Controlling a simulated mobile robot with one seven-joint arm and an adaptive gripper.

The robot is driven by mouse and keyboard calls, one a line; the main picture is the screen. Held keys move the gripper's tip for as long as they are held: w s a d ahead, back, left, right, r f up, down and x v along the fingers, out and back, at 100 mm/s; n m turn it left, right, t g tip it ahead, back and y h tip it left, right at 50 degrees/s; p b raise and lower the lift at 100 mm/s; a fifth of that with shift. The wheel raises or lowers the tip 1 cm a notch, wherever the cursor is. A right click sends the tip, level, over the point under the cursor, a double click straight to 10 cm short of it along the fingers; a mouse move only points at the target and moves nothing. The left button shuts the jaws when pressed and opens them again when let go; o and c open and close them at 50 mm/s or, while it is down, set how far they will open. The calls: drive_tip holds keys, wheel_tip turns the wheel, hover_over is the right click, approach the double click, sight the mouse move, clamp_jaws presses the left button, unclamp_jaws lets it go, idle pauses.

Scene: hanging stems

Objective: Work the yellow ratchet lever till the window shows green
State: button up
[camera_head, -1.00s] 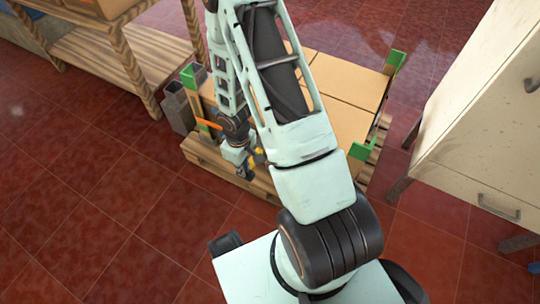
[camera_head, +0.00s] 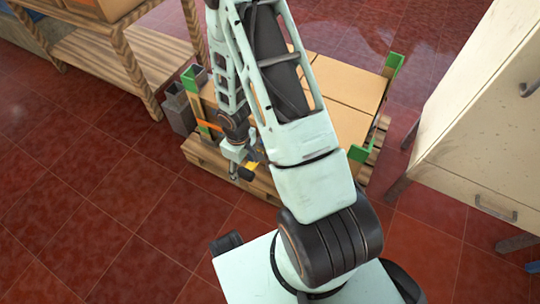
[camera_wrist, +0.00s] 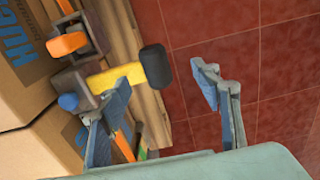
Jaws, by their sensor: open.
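The yellow lever (camera_wrist: 122,76) with a black knob (camera_wrist: 156,66) sticks out from a grey ratchet body (camera_wrist: 76,82) in the wrist view. A blue knob (camera_wrist: 68,102) sits on the body's near side. My gripper (camera_wrist: 160,80) is open. Its left finger overlaps the lever's lower edge in the picture; its right finger stands apart over the floor. The black knob shows between the fingertips; I cannot tell whether they touch. In the head view the lever (camera_head: 251,166) shows small beside my gripper (camera_head: 235,172). I cannot make out the window.
Strapped cardboard boxes (camera_head: 345,90) stand on a wooden pallet (camera_head: 262,186) with green corner guards. A wooden shelf (camera_head: 110,52) is at left, a cream cabinet (camera_head: 480,120) at right. The red tiled floor is clear in front.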

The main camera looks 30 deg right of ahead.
wheel_tip(320, 180, up, 7)
drive_tip(key=p, duration=0.5)
idle(0.4)
